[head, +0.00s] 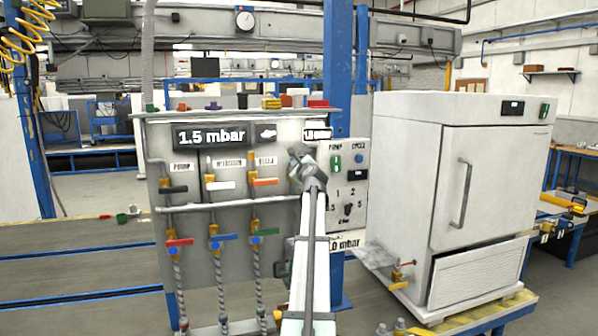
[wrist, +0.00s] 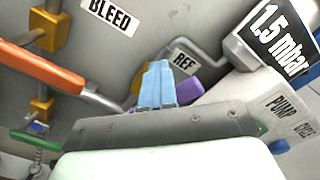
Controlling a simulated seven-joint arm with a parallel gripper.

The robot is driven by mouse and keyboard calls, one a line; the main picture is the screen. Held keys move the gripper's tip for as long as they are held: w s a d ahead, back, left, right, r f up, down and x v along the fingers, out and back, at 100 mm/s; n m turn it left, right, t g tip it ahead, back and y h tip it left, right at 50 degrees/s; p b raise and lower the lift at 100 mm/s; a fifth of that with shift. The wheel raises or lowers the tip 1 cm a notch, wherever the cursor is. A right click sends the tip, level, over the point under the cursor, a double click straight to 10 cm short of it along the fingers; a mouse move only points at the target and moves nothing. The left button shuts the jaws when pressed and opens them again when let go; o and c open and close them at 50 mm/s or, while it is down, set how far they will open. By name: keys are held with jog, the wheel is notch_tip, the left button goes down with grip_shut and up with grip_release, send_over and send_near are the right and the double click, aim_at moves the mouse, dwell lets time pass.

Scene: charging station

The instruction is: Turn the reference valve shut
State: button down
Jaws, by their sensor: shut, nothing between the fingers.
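The reference valve's purple handle (wrist: 187,92) shows in the wrist view, below the REF label (wrist: 184,64). Part of it is hidden behind my fingers, and a bit of yellow valve body shows to their left. My gripper (wrist: 158,84) has its light blue fingers together, with nothing between them. The fingertips overlap the handle in this view; whether they touch it I cannot tell. In the head view my arm covers the reference valve's place, right of the bleed valve.
The bleed valve's orange handle (wrist: 65,75) is close on the left in the wrist view; it also shows in the head view (head: 265,182). A box with the pump switch (head: 337,163) stands right of my arm. A white oven (head: 490,160) stands further right.

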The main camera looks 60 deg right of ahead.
jog(key=shift+w+d+r, duration=0.4)
jog(key=shift+d+r, duration=0.25)
jog(key=shift+d, duration=0.2)
jog(key=shift+s+d, duration=0.35)
jog(key=shift+s, duration=0.1)
jog(key=shift+s+d, duration=0.1)
jog(key=shift+d, duration=0.05)
jog(key=shift+s+d+f, duration=0.2)
jog(key=shift+s+f, duration=0.3)
jog(key=shift+f, duration=0.1)
jog(key=shift+s+d+f, duration=0.3)
jog(key=shift+s+f, duration=0.05)
jog(key=shift+s, duration=0.1)
